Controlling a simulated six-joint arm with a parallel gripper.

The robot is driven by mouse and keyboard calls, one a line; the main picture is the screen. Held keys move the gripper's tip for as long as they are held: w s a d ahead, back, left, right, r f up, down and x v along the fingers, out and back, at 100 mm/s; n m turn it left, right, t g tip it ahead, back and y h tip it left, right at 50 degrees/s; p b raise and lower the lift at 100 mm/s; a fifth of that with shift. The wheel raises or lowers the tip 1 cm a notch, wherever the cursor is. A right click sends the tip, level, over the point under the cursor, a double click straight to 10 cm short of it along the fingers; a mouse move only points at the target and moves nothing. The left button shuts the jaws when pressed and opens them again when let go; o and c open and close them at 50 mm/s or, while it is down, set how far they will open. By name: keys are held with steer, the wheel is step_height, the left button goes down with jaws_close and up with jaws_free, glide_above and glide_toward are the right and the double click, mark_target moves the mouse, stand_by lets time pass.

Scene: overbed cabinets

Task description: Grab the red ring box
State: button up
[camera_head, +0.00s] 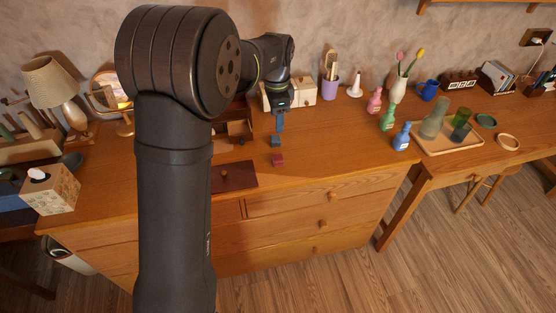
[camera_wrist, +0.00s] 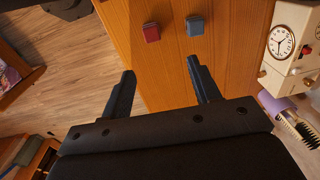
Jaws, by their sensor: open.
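The red ring box (camera_head: 278,160) is a small dark red cube on the wooden dresser top, towards its front edge. It also shows in the wrist view (camera_wrist: 151,33), upper middle, beyond the fingertips. A blue-grey box (camera_head: 275,141) of similar size stands beside it, apart from it; in the wrist view it is to the right (camera_wrist: 195,26). My gripper (camera_wrist: 160,80) is open and empty, its two dark fingers spread. In the head view my gripper (camera_head: 280,118) hangs above the dresser, behind both boxes, and touches neither.
A cream clock (camera_wrist: 284,43) and a purple cup (camera_head: 330,88) stand behind. Pink, green and blue bottles (camera_head: 401,138) and a tray (camera_head: 452,143) are to the right. The dresser top right of the boxes is clear.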

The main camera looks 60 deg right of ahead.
glide_above(278, 156)
step_height(278, 156, down, 11)
steer(key=shift+w+d+f, duration=0.1)
steer(key=shift+a+f, duration=0.2)
steer(key=shift+f, duration=2.45)
steer(key=shift+c, duration=0.3)
steer(key=c, duration=1)
